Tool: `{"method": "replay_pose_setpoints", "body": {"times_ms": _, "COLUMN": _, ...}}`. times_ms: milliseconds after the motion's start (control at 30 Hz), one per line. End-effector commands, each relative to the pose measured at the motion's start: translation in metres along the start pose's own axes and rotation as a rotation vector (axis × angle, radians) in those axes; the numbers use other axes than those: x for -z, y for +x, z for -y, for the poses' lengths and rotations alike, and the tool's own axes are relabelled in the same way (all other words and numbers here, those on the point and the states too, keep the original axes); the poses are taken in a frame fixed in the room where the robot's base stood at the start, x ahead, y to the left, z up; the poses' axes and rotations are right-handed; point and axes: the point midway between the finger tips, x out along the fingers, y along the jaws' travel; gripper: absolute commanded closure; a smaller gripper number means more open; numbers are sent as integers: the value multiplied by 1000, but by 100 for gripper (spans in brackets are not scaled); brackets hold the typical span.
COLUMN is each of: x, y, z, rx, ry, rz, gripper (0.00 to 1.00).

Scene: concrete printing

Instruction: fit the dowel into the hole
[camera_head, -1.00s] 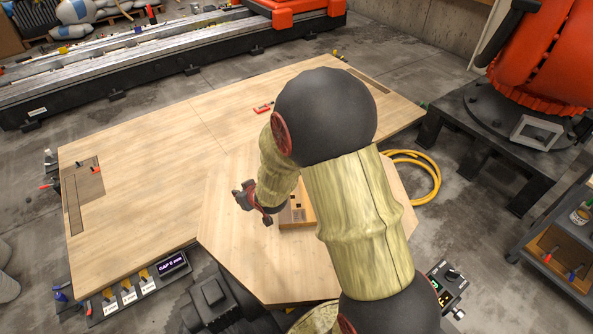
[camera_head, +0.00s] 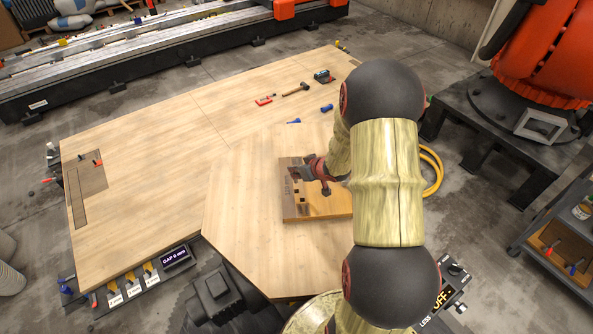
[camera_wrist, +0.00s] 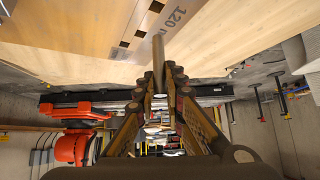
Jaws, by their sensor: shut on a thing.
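The board with holes (camera_head: 318,208) is a brown wooden block lying on the raised light-wood table. It shows several dark square holes, and in the wrist view the board (camera_wrist: 215,25) also bears the printed mark "120". My gripper (camera_head: 303,173) is over the far left part of the board. In the wrist view my gripper (camera_wrist: 164,82) is shut on a slim light-brown dowel (camera_wrist: 158,52), whose length points toward the board. The dowel's end is close to the row of holes in that view, but I cannot tell whether it touches. The dowel is not distinguishable in the head view.
Several tools lie at the back of the large table, among them a hammer (camera_head: 296,89), a red-handled tool (camera_head: 265,101) and a blue item (camera_head: 326,108). The table's middle is clear.

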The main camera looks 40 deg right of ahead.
Motion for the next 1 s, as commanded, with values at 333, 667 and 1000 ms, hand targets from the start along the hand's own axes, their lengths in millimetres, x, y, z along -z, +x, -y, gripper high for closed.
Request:
{"method": "replay_pose_setpoints", "body": {"times_ms": 333, "x": -10, "y": 3, "z": 0, "rx": 0, "ry": -5, "rz": 1, "gripper": 100}}
{"method": "replay_pose_setpoints", "body": {"times_ms": 667, "x": -27, "y": 21, "z": 0, "rx": -1, "ry": -5, "rz": 0, "gripper": 100}}
{"method": "replay_pose_setpoints", "body": {"times_ms": 1000, "x": -29, "y": 24, "z": 0, "rx": -1, "ry": -5, "rz": 0, "gripper": 100}}
